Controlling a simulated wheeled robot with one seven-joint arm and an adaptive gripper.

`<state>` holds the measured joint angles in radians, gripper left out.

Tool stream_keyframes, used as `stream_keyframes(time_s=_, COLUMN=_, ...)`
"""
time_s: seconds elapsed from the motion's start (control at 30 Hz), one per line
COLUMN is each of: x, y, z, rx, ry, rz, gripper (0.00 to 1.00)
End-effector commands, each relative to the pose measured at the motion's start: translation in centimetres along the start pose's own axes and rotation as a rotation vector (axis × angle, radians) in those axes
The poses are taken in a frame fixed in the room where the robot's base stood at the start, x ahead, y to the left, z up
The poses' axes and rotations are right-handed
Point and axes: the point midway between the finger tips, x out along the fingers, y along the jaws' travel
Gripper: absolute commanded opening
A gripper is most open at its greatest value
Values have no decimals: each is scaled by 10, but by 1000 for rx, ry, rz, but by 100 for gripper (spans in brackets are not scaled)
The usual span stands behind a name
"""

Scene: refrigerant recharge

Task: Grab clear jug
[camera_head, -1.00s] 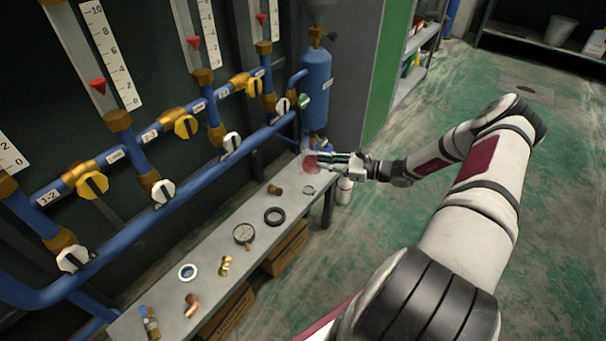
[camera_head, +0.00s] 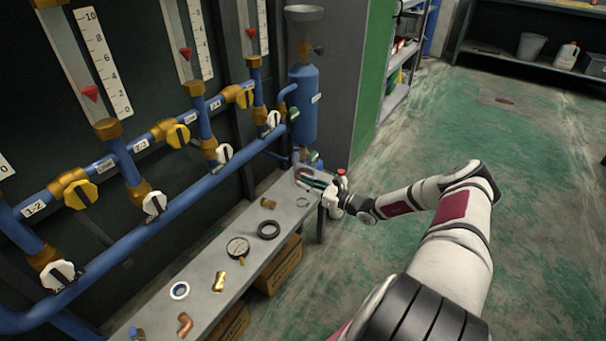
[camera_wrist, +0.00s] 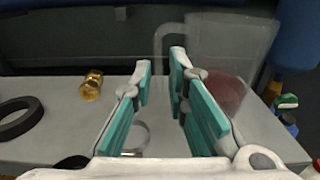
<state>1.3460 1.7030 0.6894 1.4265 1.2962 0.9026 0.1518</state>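The clear jug stands at the far end of the grey bench. In the wrist view the clear jug (camera_wrist: 235,50) is see-through, with reddish liquid low inside and its handle on the left. In the head view it is small, and its reddish part shows beside the fingertips. My gripper (camera_wrist: 160,68) has its two teal-padded fingers apart, pointing toward the jug's handle side. The handle appears around and beyond the gap between the fingertips; I cannot tell whether they touch. My gripper also shows in the head view (camera_head: 308,180).
The bench (camera_head: 205,262) holds a black ring (camera_head: 269,229), a gauge (camera_head: 238,248) and several brass and copper fittings. A blue cylinder (camera_head: 304,105) stands behind the jug. Pipes and valves line the left wall. A red-topped bottle (camera_head: 341,173) is by my gripper. Green floor is open at right.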

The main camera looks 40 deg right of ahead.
Motion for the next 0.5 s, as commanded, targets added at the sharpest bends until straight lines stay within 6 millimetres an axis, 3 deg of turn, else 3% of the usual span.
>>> stream_keyframes(time_s=0.17, x=10, y=1, z=-1, rx=0, ry=-1, rz=1, gripper=15)
stream_keyframes(time_s=0.5, x=52, y=2, z=-2, rx=0, ry=0, rz=1, gripper=15)
